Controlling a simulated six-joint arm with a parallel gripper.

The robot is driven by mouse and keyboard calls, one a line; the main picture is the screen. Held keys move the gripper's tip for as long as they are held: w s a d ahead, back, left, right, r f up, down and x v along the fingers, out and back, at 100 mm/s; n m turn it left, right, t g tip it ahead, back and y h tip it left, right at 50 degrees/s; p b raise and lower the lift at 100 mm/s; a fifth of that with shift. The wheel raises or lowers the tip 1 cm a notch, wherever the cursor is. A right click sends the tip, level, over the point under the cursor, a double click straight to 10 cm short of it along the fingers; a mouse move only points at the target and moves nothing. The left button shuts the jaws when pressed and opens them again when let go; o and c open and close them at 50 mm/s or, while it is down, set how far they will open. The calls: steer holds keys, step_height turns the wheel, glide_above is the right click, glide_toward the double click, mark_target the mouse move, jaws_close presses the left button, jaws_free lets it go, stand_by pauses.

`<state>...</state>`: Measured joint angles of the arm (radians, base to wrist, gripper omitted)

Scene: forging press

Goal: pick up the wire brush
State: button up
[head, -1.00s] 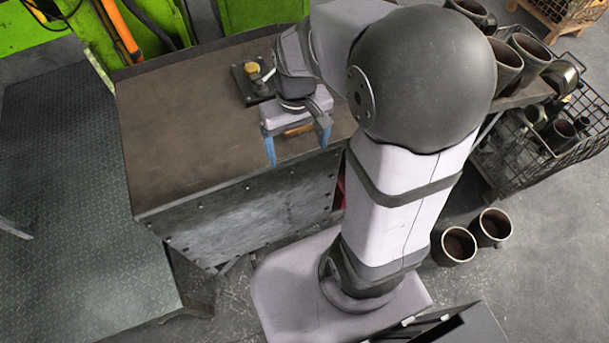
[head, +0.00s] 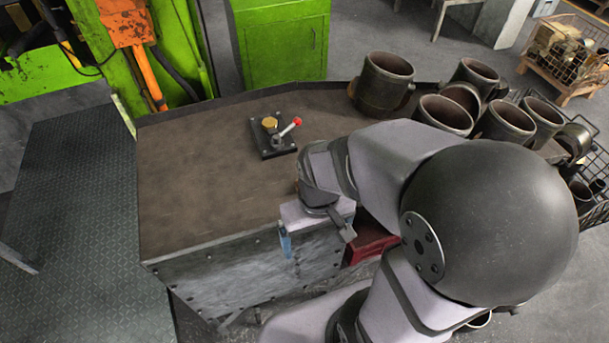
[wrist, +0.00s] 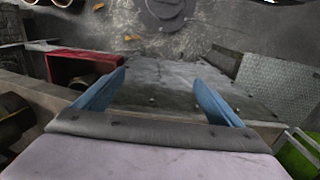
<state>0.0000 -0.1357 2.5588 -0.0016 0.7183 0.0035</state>
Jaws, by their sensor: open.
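I cannot make out the wire brush for certain in the current frames. In the wrist view a small orange-brown piece (wrist: 131,37) lies beyond the left fingertip, too small to identify. My gripper (head: 318,245) hangs at the front edge of the brown-topped bench (head: 200,190) in the head view, its far side partly hidden by my arm. In the wrist view my gripper (wrist: 160,80) shows two blue fingers spread wide with nothing between them. Behind the gap is a grey metal surface.
A lever with a red knob (head: 290,127) stands on a black plate on the bench. Several rusty cylinders (head: 385,82) stand at the back right. A red box (head: 370,243) is beside my gripper, and also left in the wrist view (wrist: 80,68). The bench's left half is clear.

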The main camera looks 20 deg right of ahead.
steer(key=w+d, duration=0.2)
steer(key=w, duration=0.4)
steer(key=w+d+r+b, duration=0.1)
steer(key=w+d, duration=0.1)
steer(key=w, duration=0.5)
steer(key=w+d, duration=0.2)
steer(key=w, duration=0.4)
steer(key=shift+w+d+r+b, duration=0.2)
steer(key=shift+w+d+b, duration=0.05)
steer(key=shift+d+b, duration=0.15)
steer(key=shift+f+p, duration=0.4)
steer(key=shift+f, duration=0.7)
steer(key=shift+s+a+f+p, duration=0.15)
steer(key=shift+f+p, duration=0.3)
steer(key=shift+a+f+p, duration=0.1)
steer(key=shift+f+p, duration=0.6)
steer(key=shift+f, duration=1.4)
steer(key=c, duration=1.2)
